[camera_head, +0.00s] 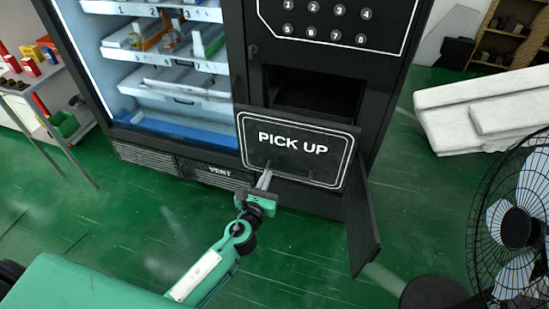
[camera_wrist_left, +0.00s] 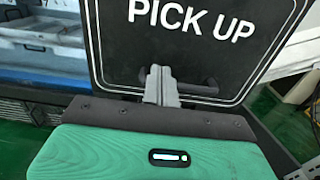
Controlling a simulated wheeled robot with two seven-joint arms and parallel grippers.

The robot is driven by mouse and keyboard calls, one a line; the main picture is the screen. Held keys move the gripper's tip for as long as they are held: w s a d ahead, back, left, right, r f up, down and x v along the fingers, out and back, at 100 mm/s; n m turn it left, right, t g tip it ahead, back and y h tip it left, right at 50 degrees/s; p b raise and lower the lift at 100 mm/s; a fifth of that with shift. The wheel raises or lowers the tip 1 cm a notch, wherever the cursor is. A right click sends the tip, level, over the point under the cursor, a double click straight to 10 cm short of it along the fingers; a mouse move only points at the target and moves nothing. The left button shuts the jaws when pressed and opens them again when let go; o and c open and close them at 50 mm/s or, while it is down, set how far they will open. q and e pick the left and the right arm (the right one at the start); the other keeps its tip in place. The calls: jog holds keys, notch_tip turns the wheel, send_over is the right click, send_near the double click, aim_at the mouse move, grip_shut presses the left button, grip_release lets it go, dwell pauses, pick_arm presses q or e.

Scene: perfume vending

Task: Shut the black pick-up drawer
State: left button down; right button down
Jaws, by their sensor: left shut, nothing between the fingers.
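The black pick-up drawer (camera_head: 297,163) has a white outlined front marked PICK UP, low on the black vending machine. Above its front a dark recess shows, so the front does not cover it. The drawer front also fills the upper part of the left wrist view (camera_wrist_left: 190,62). My left gripper (camera_head: 265,180) is at the lower left part of this front. Its fingers (camera_wrist_left: 161,85) are together with nothing between them, pointing at the front beside a dark handle (camera_wrist_left: 198,87). I cannot tell whether the fingertips touch the front. My right gripper is not in view.
A black panel (camera_head: 361,218) juts out at the machine's lower right. Lit shelves (camera_head: 165,65) are left of the drawer, a numbered keypad (camera_head: 325,22) above. A fan (camera_head: 515,228) stands at the right, a small shelf (camera_head: 45,95) at the far left. The green floor in front is mostly clear.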

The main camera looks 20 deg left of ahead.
aim_at(277, 153)
pick_arm(q)
jog(key=w, duration=0.8)
jog(key=shift+d, duration=0.15)
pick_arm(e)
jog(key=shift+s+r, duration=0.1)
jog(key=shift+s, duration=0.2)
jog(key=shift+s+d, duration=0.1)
